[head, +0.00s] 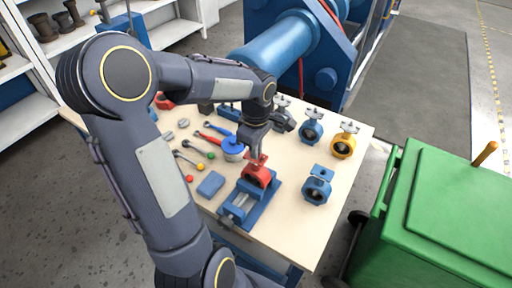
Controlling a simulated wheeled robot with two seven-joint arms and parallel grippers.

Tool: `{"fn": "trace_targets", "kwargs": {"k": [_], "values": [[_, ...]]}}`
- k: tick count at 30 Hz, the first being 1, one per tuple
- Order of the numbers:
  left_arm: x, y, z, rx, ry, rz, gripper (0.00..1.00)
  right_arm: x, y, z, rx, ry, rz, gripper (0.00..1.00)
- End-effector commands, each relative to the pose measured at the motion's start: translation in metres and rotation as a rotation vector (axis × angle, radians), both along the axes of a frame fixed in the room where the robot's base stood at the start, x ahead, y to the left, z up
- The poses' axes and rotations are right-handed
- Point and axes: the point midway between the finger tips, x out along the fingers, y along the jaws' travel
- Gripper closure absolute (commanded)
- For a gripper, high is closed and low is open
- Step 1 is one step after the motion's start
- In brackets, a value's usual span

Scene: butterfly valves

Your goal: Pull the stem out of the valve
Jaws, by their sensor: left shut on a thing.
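A red butterfly valve (257,175) stands upright in a blue vise (241,208) near the front of the table. My left gripper (254,152) points down right above the valve, at its red top. It is shut on the stem, which is mostly hidden between the fingers. I cannot tell how far the stem sits in the valve body. My right gripper is not in view.
A green bin (440,215) stands right of the table. Blue machinery (285,45) stands behind.

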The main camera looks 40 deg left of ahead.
Motion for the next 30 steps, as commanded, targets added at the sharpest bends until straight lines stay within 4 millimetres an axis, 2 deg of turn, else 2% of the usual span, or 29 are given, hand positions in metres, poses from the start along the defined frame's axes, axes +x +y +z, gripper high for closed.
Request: {"fn": "trace_targets", "kwargs": {"k": [30], "values": [[0.0014, 0.0004, 0.0090, 0.002, -0.006, 0.000, 1.00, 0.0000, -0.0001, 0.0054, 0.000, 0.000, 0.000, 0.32]]}}
